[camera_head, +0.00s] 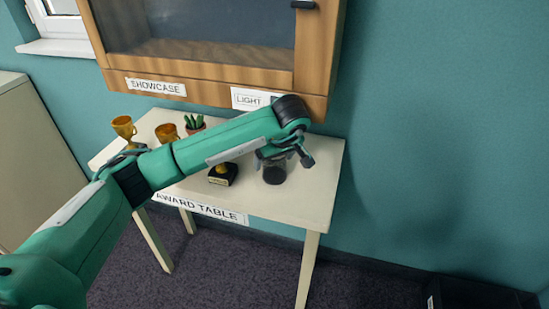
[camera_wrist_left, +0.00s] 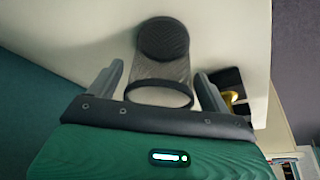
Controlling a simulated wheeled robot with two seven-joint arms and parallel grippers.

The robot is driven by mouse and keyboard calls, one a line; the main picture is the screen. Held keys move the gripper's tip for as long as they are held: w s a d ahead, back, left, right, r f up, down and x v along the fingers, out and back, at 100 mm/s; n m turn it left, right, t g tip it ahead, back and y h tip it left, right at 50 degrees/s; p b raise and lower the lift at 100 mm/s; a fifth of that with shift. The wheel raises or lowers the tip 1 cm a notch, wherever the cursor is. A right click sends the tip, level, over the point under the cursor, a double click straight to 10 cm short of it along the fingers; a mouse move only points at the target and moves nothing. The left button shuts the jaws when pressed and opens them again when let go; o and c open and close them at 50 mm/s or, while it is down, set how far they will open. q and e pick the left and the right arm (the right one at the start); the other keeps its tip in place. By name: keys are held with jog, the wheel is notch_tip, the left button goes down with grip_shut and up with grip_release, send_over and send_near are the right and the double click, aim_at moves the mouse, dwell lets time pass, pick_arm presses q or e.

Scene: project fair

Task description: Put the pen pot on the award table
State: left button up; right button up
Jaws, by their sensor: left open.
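The pen pot is a dark mesh cup (camera_head: 273,174) at the right part of the cream award table (camera_head: 318,178). It looks upright and appears to stand on the tabletop. In the left wrist view the pen pot (camera_wrist_left: 163,68) shows its round dark base and its open rim, and it looks empty. My left gripper (camera_head: 284,155) is over the pot and open. In the left wrist view the fingers of the left gripper (camera_wrist_left: 158,82) are on both sides of the pot, with visible gaps. My right gripper is not in view.
A dark trophy base with a gold piece (camera_head: 222,175) stands close left of the pot. Two gold cups (camera_head: 124,127) and a potted cactus (camera_head: 194,123) stand farther left. A wooden showcase (camera_head: 200,75) hangs above the back of the table. The table's right end is bare.

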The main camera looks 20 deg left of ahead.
pick_arm(q)
jog(key=shift+d+r, duration=0.15)
jog(key=shift+r, duration=0.4)
jog(key=s+d, duration=0.4)
jog(key=s+d+b, duration=0.1)
jog(key=s+d, duration=0.2)
jog(key=s, duration=0.1)
jog(key=shift+s+d+r, duration=0.1)
jog(key=shift+s+d, duration=0.15)
jog(key=shift+d, duration=0.15)
jog(key=shift+s+d, duration=0.25)
jog(key=shift+s, duration=0.05)
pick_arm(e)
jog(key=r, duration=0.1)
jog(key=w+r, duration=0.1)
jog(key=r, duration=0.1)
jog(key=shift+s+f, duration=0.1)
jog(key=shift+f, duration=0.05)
